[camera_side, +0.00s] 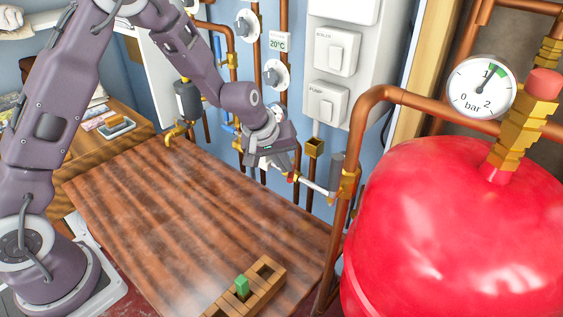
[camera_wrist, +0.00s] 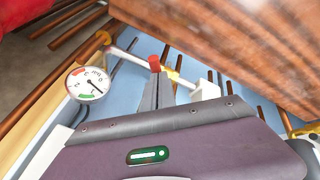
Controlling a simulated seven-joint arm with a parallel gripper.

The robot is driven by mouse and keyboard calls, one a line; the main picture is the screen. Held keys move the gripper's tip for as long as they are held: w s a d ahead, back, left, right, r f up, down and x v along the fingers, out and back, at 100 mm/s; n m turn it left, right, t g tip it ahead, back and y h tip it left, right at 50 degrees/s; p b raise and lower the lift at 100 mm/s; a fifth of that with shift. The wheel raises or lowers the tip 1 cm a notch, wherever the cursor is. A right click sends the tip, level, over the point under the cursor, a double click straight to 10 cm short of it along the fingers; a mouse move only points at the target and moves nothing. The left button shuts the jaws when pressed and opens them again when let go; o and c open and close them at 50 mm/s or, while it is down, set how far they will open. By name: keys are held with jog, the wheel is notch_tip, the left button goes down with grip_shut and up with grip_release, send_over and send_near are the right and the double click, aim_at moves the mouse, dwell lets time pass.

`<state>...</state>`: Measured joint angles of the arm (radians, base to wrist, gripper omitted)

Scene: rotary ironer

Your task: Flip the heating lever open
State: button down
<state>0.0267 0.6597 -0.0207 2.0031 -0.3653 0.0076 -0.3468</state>
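A small red handle, which I take to be the heating lever (camera_side: 291,178), sits on the pipework at the wall behind the table. It joins a brass fitting and a pale pipe running right. In the wrist view the red lever end (camera_wrist: 154,61) shows at the tips of my gripper. My gripper (camera_side: 294,170) reaches down to it from the upper left. In the wrist view the grey fingers of my gripper (camera_wrist: 155,78) stand close together, with the red end just beyond them. Whether they pinch it is too small to tell.
A wooden table (camera_side: 190,210) fills the middle, mostly clear, with a slotted wooden block (camera_side: 265,270) holding a green peg (camera_side: 242,285) at its front edge. A large red tank (camera_side: 460,230), copper pipes (camera_side: 430,103) and a pressure gauge (camera_side: 481,87) stand at right. Wall switches (camera_side: 330,100) are above.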

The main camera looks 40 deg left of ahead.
jog(key=shift+w+d+n, duration=0.4)
jog(key=shift+d+n, duration=0.1)
jog(key=shift+d, duration=0.25)
jog(key=shift+w+d, duration=0.35)
jog(key=shift+d, duration=0.15)
jog(key=n+y, duration=0.1)
jog(key=w+n, duration=0.1)
jog(key=n, duration=0.1)
jog(key=shift+d+y, duration=0.35)
jog(key=shift+y, duration=0.05)
jog(key=shift+w+d, duration=0.1)
